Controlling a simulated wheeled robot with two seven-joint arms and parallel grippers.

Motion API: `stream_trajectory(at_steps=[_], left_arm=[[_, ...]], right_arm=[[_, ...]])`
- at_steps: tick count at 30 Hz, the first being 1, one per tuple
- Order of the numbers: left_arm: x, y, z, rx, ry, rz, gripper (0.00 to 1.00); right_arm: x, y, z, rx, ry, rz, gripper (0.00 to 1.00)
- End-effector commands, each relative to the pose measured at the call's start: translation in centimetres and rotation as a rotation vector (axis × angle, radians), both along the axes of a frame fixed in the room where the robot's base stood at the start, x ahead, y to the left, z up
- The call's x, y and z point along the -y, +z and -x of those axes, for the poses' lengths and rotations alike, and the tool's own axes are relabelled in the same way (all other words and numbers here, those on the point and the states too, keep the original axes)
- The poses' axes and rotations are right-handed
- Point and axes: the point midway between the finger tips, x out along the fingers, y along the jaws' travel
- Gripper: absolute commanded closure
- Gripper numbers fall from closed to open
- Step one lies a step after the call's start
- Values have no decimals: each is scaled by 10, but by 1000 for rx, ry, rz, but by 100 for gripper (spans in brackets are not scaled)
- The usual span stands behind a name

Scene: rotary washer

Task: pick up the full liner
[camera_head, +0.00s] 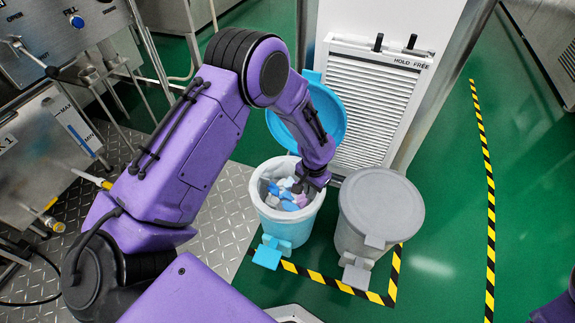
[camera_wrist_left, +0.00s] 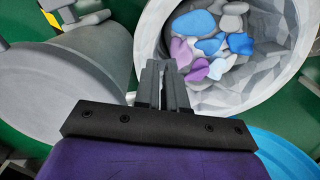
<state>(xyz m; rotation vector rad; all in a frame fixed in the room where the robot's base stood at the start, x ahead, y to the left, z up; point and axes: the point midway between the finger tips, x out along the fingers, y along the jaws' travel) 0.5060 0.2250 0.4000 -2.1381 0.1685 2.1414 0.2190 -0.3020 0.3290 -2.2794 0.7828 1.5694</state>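The full liner (camera_head: 262,188) is a white bag inside the light blue bin (camera_head: 287,230), with its edge folded over the bin's rim. Several blue, purple and grey pieces (camera_head: 287,194) lie in it. In the left wrist view, the liner (camera_wrist_left: 262,92) fills the upper right. My left gripper (camera_head: 312,186) is at the right side of the bin's rim. In the left wrist view, its fingers (camera_wrist_left: 164,72) are close together at the liner's edge and appear shut on it; the fingertips' contact is partly hidden. My right gripper is not in view.
The bin's blue lid (camera_head: 328,112) stands open behind it. A closed grey bin (camera_head: 382,205) stands close on the right. A white louvred panel (camera_head: 372,100) is behind. Steel machinery (camera_head: 45,150) is on the left. Green floor on the right is clear.

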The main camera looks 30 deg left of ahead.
Motion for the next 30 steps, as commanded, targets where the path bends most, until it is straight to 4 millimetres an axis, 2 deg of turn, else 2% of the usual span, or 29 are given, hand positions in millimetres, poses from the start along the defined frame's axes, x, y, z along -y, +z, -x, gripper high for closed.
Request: stream_trajectory(at_steps=[10, 17, 18, 30], left_arm=[[1, -54, 5, -1, 0, 0, 90], [1, -54, 4, 1, 0, 0, 90], [1, -54, 4, 1, 0, 0, 100], [1, -54, 5, 0, 0, 0, 100]], right_arm=[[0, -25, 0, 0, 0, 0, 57], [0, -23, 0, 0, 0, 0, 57], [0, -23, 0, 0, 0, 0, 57], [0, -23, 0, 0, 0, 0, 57]])
